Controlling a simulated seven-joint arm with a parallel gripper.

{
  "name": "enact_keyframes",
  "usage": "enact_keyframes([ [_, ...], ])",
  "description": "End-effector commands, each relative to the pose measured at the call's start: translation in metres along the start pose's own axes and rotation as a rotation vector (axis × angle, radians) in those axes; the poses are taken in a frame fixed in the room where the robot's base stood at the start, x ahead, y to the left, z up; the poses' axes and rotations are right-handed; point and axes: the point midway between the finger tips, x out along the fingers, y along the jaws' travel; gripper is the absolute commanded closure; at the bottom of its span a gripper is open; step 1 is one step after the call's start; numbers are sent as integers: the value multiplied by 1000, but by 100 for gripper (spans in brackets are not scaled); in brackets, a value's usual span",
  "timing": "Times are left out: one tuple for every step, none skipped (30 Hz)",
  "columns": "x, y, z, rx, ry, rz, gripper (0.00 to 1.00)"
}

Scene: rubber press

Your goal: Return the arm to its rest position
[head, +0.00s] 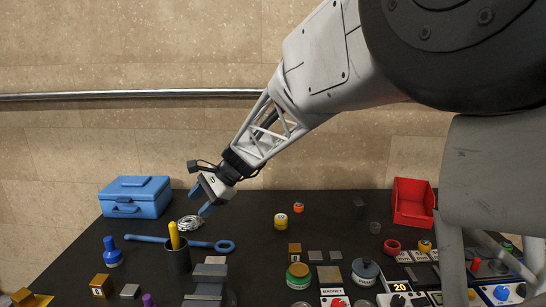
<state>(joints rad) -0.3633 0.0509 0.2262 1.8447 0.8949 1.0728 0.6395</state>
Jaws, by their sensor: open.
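My gripper (205,200) is at the end of my arm, which reaches from the upper right down to the left. It is open, with blue fingertips pointing down. It hangs over the dark table, close to a small coil of wire (189,222) in the picture. I cannot tell how high the fingertips are above the table. I see nothing held between them.
A blue toolbox (136,196) stands at the back left. A dark cup (178,259) holding a yellow-handled tool and a blue wrench (180,243) are below the gripper. A red bin (413,203) is at the back right. Several jars, blocks and control boxes crowd the front.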

Motion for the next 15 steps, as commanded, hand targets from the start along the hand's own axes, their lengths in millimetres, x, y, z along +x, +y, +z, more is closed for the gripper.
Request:
enact_keyframes([
  [-13, 13, 2, -23, 23, 4, 44],
  [-19, 20, 2, -38, 36, 9, 44],
  [-28, 30, 2, -58, 54, 15, 44],
  [-34, 38, 3, -73, 67, 21, 44],
  [-40, 46, 4, -89, 81, 27, 44],
  [-48, 56, 4, -109, 98, 34, 44],
  [-54, 64, 5, -124, 111, 40, 44],
  [-61, 72, 6, -140, 125, 45, 44],
  [-68, 82, 7, -159, 142, 54, 44],
  [-73, 90, 8, -175, 155, 61, 44],
  [-79, 98, 8, -189, 168, 67, 44],
  [-86, 110, 9, -209, 186, 77, 44],
  [-91, 117, 10, -223, 199, 84, 44],
  [-95, 126, 11, -238, 211, 92, 44],
  [-102, 137, 12, -258, 229, 102, 44],
])
